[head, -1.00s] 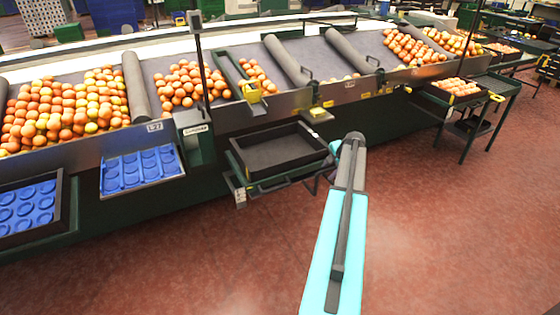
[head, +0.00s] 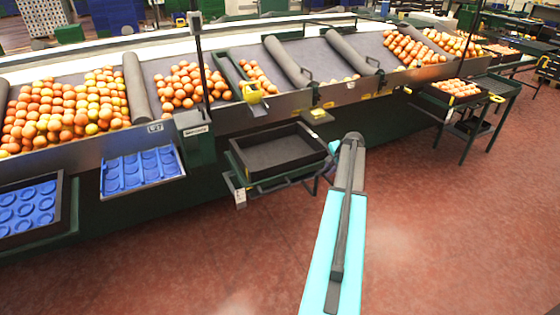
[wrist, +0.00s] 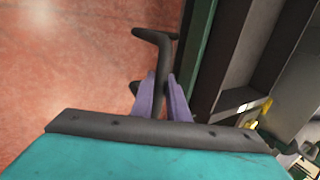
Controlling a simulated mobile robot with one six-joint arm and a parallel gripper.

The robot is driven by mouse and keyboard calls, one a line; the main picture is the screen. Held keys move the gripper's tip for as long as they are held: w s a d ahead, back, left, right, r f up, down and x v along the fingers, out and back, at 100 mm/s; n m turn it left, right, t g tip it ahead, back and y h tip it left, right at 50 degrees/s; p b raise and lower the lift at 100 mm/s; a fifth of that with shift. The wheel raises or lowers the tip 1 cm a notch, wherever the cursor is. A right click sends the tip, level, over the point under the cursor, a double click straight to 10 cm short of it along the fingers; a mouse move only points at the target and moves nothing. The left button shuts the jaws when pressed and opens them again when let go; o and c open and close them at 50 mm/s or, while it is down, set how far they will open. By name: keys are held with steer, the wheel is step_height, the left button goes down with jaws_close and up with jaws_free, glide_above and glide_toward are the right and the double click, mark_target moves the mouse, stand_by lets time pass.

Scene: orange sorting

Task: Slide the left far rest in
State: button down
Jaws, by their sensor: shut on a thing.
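My gripper (wrist: 161,77) shows purple fingers in the wrist view, shut on a dark bar with a bent end, which looks like the rest (wrist: 163,52). The bar runs between the fingers, and its bent end points left over the red floor. In the head view my wrist is at the right front corner of an empty dark tray (head: 275,152) on a green stand. A dark bar shows under the tray's front edge, running toward my wrist. My fingers are hidden there behind my arm. I cannot tell how far the rest sticks out.
Sloped bins of oranges (head: 65,112) run along the back. A blue cupped tray (head: 141,171) hangs at the left, with another blue tray (head: 28,206) beside it. A stand with a tray of oranges (head: 455,88) is at the right. The red floor (head: 450,220) is clear.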

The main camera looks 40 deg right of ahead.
mark_target(317, 160)
steer(key=shift+w+d+p, duration=0.15)
steer(key=shift+w+d, duration=0.3)
steer(key=shift+w, duration=0.95)
steer(key=shift+w+d+p, duration=0.2)
steer(key=shift+w+d, duration=0.3)
steer(key=shift+w, duration=0.95)
steer(key=shift+w+d+p, duration=0.15)
steer(key=shift+w+d, duration=0.3)
steer(key=shift+w, duration=0.95)
steer(key=c, duration=1.4)
jaws_free()
steer(key=shift+s, duration=0.1)
steer(key=shift+o, duration=0.2)
steer(key=shift+r, duration=0.1)
steer(key=shift+r+p, duration=1.75)
steer(key=shift+r, duration=1.65)
